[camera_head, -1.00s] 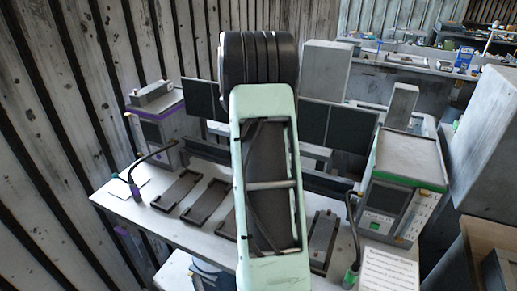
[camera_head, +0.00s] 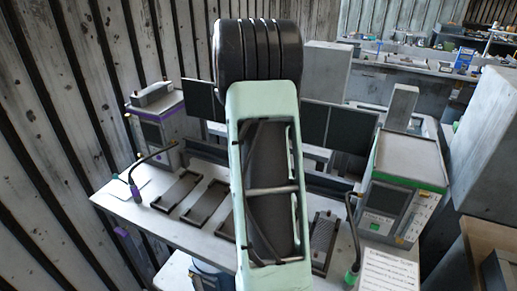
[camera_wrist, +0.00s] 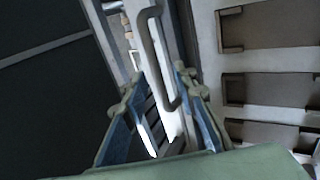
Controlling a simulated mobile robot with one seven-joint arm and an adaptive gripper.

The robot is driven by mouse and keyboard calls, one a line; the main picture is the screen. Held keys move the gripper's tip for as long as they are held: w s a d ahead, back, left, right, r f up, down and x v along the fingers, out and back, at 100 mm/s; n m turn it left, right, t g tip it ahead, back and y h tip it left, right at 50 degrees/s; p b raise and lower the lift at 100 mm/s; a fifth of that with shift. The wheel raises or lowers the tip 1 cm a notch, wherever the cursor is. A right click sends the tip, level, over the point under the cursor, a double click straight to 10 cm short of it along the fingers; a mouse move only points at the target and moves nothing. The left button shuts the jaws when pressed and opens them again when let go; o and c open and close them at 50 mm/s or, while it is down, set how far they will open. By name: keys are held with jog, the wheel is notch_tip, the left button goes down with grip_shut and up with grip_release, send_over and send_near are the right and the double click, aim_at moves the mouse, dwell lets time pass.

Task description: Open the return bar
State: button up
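A grey U-shaped bar handle (camera_wrist: 152,55) shows in the wrist view, mounted on a light strip. I take it to be the return bar. My gripper (camera_wrist: 156,82) is open, with one blue-green finger on each side of the handle's lower part in the picture. I cannot tell whether either finger touches it or how far away the bar is. Nothing is clearly held. In the head view, my own arm covers the middle of the bench, and the gripper and handle are hidden.
A dark panel (camera_wrist: 50,90) fills the left of the wrist view; brown trays (camera_wrist: 270,90) line the right. The head view shows a white bench (camera_head: 130,208), dark monitors (camera_head: 350,128), a green-trimmed instrument (camera_head: 405,160) at right and a purple-trimmed one (camera_head: 152,130) at left.

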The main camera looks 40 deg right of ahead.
jog(key=v, duration=0.8)
jog(key=shift+r, duration=0.25)
